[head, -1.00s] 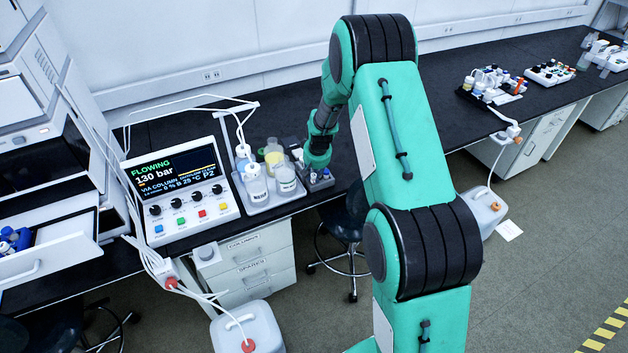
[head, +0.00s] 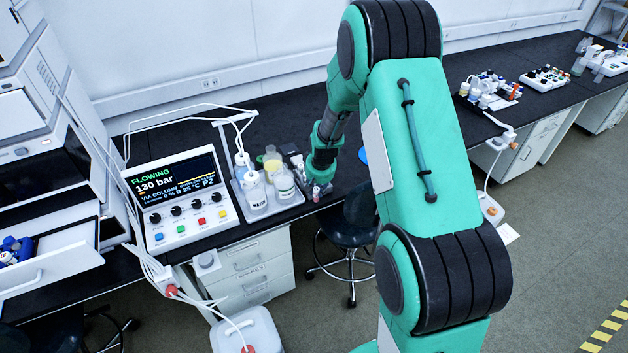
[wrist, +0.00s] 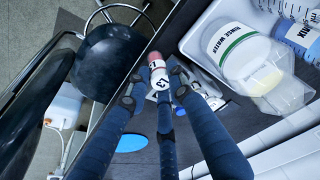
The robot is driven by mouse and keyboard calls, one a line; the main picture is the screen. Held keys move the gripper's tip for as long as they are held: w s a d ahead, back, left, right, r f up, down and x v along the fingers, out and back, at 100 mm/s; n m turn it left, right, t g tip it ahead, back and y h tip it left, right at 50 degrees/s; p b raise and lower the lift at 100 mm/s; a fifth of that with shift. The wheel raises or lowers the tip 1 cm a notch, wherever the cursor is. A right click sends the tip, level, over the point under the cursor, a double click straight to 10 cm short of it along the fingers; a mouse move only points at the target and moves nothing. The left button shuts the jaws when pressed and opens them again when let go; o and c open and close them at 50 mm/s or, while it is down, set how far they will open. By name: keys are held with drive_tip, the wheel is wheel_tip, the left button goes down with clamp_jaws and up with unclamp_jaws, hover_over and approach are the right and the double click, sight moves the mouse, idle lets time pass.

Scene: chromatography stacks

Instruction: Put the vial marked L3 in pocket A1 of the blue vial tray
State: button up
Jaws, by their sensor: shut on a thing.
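My gripper (wrist: 157,94) is shut on a small vial (wrist: 157,68) with a salmon-pink end and a white label. In the head view my gripper (head: 317,190) is at the bench's front edge, right of the bottle tray, and the vial's reddish end barely shows. The blue vial tray cannot be made out for certain. Blue items (head: 15,248) lie in the open drawer at far left, too small to identify.
A blue disc (wrist: 130,143) lies on the black bench. A stool (head: 350,225) stands below the edge. The bench behind my arm has clear room.

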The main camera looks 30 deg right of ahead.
drive_tip(key=s+a, duration=0.2)
drive_tip(key=s, duration=0.6)
drive_tip(key=shift+r+p, duration=0.35)
drive_tip(key=shift+p, duration=0.1)
drive_tip(key=shift+w, duration=0.1)
idle(0.4)
